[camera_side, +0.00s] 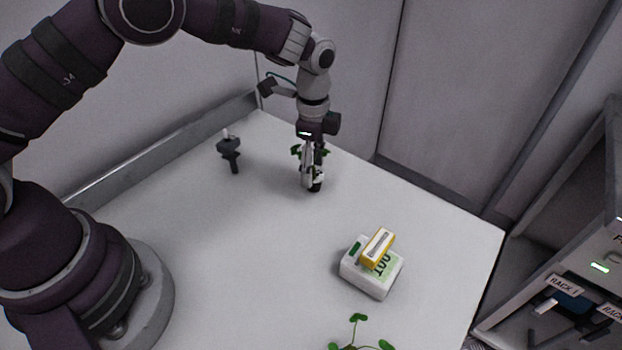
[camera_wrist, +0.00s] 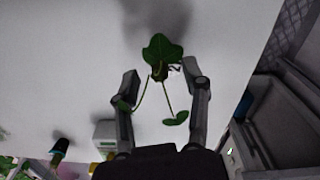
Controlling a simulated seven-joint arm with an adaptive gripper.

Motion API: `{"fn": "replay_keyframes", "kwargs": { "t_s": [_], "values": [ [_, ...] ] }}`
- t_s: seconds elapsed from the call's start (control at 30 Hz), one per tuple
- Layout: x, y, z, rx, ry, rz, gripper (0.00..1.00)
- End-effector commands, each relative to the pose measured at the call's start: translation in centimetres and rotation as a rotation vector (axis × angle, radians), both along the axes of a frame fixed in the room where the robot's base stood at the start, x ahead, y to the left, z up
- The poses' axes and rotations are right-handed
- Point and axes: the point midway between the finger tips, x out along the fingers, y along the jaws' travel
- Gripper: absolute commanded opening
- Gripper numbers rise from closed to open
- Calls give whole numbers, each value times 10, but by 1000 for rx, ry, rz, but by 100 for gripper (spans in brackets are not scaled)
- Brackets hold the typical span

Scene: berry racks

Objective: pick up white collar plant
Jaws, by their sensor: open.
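A small green-leaved plant (camera_wrist: 160,48) stands between the fingers of my gripper (camera_wrist: 160,76) in the wrist view. One broad leaf is on top, and thin stems lead to smaller leaves lower in that view. In the side view my gripper (camera_side: 312,186) points down at the far part of the table, with green leaves (camera_side: 297,151) showing around its fingers. The fingers are apart, one on each side of the plant. The plant's base is mostly hidden by the fingers, and I cannot clearly make out its collar colour.
A white box marked 100 (camera_side: 368,285) with a yellow block (camera_side: 377,247) on top sits at centre right. A dark stand-like object (camera_side: 230,154) stands left of my gripper. Another leafy plant (camera_side: 357,320) is at the front edge. Labelled racks (camera_side: 563,285) are at right.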

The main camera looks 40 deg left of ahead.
Motion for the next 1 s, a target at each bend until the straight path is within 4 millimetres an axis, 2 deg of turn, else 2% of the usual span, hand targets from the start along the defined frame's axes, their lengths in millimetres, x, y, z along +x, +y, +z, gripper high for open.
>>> {"fn": "replay_keyframes", "kwargs": {
  "t_s": [0.1, 0.27, 0.6, 1.0],
  "values": [
    [0, 0, -8, 0, 0, 0, 46],
    [0, 0, -8, -1, -1, 1, 46],
    [0, 0, -7, 0, -1, 1, 1],
    [0, 0, -4, 1, -2, 2, 0]
  ]
}}
